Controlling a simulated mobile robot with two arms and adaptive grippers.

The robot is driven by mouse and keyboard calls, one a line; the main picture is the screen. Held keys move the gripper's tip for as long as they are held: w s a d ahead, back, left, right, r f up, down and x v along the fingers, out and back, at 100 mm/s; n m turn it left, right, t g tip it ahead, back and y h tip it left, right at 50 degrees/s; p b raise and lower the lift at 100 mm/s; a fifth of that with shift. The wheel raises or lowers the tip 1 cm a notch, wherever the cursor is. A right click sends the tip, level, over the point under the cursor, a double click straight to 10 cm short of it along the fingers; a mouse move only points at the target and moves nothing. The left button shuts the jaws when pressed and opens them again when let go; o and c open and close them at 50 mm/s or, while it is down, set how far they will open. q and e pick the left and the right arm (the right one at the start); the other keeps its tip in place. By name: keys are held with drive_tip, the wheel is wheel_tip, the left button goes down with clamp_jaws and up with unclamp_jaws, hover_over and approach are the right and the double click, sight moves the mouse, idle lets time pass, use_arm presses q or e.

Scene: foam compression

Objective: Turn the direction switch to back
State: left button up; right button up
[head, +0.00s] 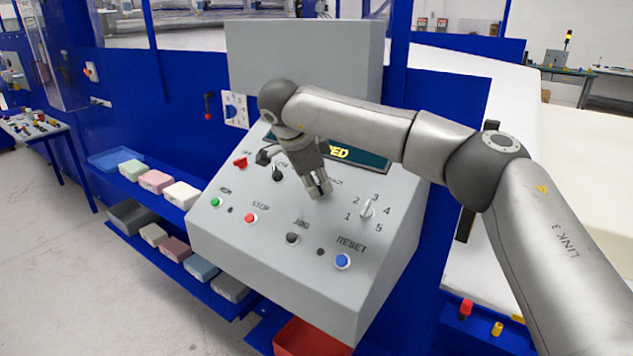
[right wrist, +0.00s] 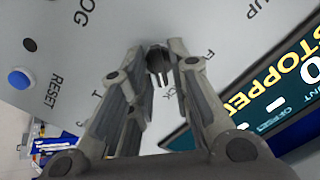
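The grey sloped control panel (head: 265,235) fills the middle of the head view. My right gripper (head: 319,192) reaches down to its face from the right, just below the display. In the right wrist view its two fingers (right wrist: 163,50) are apart, on either side of a small dark switch (right wrist: 158,65) near a partly covered label ending in "CK". This appears to be the direction switch; in the head view the gripper hides it. I cannot tell whether the fingers touch it or which way it points. My left gripper is out of view.
Near the gripper are a black knob (head: 277,174), a red switch (head: 240,162), a numbered selector (head: 367,209), a black JOG button (head: 292,238) and a blue RESET button (head: 343,261). The display (right wrist: 275,85) reads "STOPPED". Foam blocks (head: 155,181) sit on a blue shelf at left.

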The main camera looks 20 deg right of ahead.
drive_tip(key=shift+o, duration=0.4)
drive_tip(key=v, duration=1.2)
